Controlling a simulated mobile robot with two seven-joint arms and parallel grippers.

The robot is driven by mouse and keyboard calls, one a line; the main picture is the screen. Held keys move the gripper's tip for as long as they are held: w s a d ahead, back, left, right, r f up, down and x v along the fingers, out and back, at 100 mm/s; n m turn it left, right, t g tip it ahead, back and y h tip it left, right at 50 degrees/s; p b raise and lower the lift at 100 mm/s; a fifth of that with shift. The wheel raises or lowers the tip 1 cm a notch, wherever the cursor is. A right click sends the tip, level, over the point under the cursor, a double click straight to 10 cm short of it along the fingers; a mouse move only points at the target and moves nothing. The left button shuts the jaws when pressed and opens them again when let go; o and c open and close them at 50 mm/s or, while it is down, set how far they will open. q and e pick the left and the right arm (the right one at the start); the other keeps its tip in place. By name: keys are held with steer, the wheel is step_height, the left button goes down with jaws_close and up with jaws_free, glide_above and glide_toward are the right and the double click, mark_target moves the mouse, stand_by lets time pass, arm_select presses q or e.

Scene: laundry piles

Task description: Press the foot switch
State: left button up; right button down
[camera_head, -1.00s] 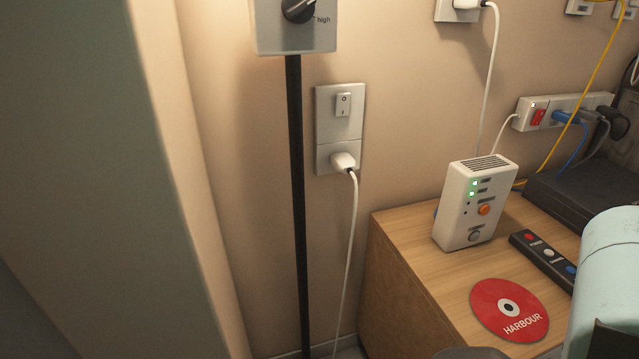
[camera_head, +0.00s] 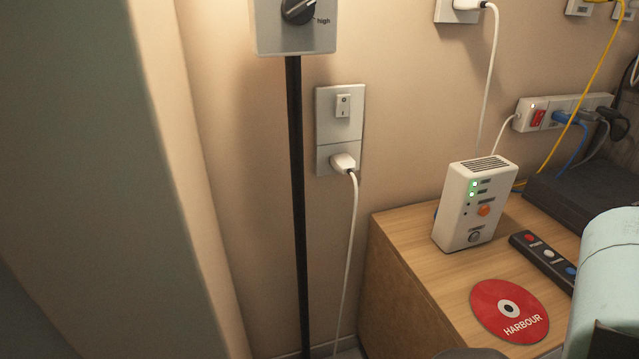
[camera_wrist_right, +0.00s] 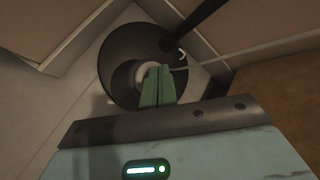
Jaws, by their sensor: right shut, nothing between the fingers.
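In the right wrist view my right gripper (camera_wrist_right: 158,85) is shut and empty, its green fingertips together. Just beyond the tips is a dark round base (camera_wrist_right: 118,52) on the floor in the corner. A pale round piece (camera_wrist_right: 124,75) sits around its middle, partly hidden by the fingers. It may be the foot switch, but I cannot be sure. Whether the fingertips touch it I cannot tell. The foot switch does not show in the head view, where the floor is mostly cut off. My left gripper is not in view.
A black pole (camera_head: 299,200) with a dial box (camera_head: 294,30) stands by the wall. A white cord (camera_head: 349,250) hangs from the wall socket (camera_head: 338,160). The wooden cabinet (camera_head: 385,270) bears a white router (camera_head: 474,205), a remote (camera_head: 545,257) and a red disc (camera_head: 509,310).

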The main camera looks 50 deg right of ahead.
steer(key=shift+f, duration=0.15)
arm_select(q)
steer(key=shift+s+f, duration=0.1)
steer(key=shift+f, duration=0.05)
arm_select(e)
steer(key=shift+f, duration=0.3)
stand_by(0.3)
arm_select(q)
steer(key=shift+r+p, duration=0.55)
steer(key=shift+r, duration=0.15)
arm_select(e)
steer(key=shift+r, duration=0.45)
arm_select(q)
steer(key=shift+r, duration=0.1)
arm_select(e)
steer(key=shift+r, duration=0.1)
